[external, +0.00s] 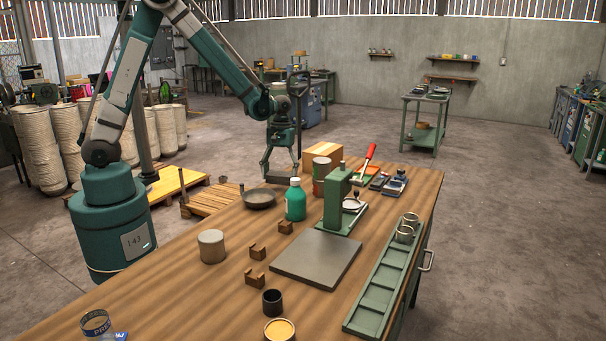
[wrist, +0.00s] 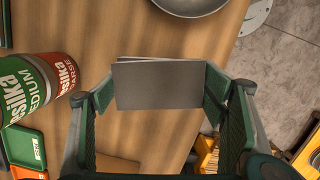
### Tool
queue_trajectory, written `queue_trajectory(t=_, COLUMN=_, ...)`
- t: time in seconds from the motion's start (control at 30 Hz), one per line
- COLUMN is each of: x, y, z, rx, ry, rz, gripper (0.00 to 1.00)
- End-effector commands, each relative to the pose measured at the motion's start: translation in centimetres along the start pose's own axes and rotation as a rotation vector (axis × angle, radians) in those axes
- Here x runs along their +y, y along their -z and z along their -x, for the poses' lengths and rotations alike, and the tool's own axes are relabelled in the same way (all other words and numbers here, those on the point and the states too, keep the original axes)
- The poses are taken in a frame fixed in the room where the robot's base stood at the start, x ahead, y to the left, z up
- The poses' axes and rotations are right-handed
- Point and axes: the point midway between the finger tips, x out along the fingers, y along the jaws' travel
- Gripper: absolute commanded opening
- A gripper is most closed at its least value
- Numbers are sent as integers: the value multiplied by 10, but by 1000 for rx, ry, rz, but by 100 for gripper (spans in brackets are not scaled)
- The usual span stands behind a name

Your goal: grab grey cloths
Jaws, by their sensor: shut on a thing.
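The grey cloths (wrist: 157,86) show in the wrist view as a thin stack of flat rectangular sheets, with a paler edge behind the front one. My gripper (wrist: 162,96) has its green fingers on either side of the stack and is shut on it. In the external view my gripper (external: 281,168) hangs over the far edge of the wooden table, behind the bowl and left of the cardboard box. The cloths are too small and dark to make out clearly there.
A wooden pallet (external: 212,198) is on the floor.

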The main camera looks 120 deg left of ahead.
Motion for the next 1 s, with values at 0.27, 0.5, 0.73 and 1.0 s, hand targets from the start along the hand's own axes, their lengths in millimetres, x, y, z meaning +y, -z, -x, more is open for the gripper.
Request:
queue_trajectory(t=0.27, x=-1, y=-6, z=37, rx=0, ry=0, rz=0, gripper=58)
queue_trajectory(t=0.5, x=0, y=-9, z=58, rx=0, ry=0, rz=0, gripper=58)
queue_trajectory(t=0.73, x=0, y=-10, z=63, rx=0, ry=0, rz=0, gripper=58)
queue_trajectory(t=1.0, x=0, y=-10, z=63, rx=0, ry=0, rz=0, gripper=58)
